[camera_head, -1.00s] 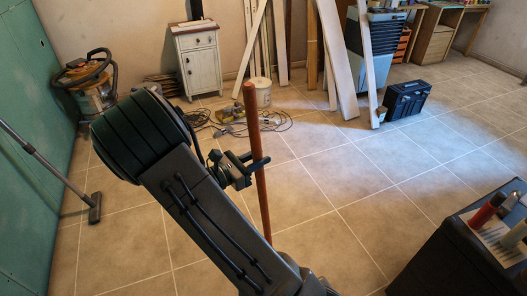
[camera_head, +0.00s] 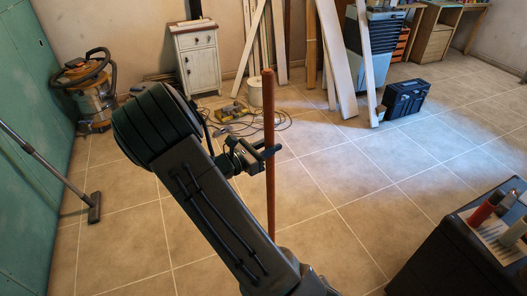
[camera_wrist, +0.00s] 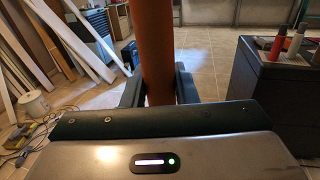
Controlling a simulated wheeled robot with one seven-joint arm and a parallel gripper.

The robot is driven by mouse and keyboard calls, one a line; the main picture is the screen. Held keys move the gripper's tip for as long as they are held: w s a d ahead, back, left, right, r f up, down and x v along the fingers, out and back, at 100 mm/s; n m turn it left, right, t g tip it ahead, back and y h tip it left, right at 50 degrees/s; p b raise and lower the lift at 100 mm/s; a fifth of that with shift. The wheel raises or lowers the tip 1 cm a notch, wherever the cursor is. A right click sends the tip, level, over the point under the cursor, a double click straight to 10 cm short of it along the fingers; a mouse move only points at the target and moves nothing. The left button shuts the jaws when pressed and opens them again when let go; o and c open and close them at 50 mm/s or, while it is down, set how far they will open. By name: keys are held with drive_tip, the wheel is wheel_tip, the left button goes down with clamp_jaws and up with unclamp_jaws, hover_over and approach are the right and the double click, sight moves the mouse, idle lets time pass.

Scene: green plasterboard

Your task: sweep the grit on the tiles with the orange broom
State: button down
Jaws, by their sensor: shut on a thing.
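The orange broom's handle (camera_head: 269,150) stands almost upright in the middle of the head view. My gripper (camera_head: 268,155) is shut around the handle below its top end. In the wrist view the handle (camera_wrist: 156,50) rises between the two fingers (camera_wrist: 158,88). The broom's lower end and head are hidden behind my arm in the head view. The tiles (camera_head: 345,195) are beige with pale joints. I cannot make out any grit on them.
A dark box with bottles on top (camera_head: 465,245) stands at the lower right. A vacuum cleaner (camera_head: 88,95) stands at the left, its floor nozzle (camera_head: 94,208) on the tiles. The middle floor is clear.

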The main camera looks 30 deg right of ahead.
drive_tip(key=w+d, duration=0.6)
drive_tip(key=d, duration=0.5)
drive_tip(key=w+d+b, duration=0.1)
drive_tip(key=w+d, duration=0.5)
drive_tip(key=d, duration=0.5)
drive_tip(key=w+d+b, duration=0.1)
drive_tip(key=w+d, duration=0.5)
drive_tip(key=d, duration=0.5)
idle(0.4)
drive_tip(key=shift+w+d+r, duration=0.1)
drive_tip(key=shift+r+p, duration=1.25)
drive_tip(key=shift+r, duration=1.2)
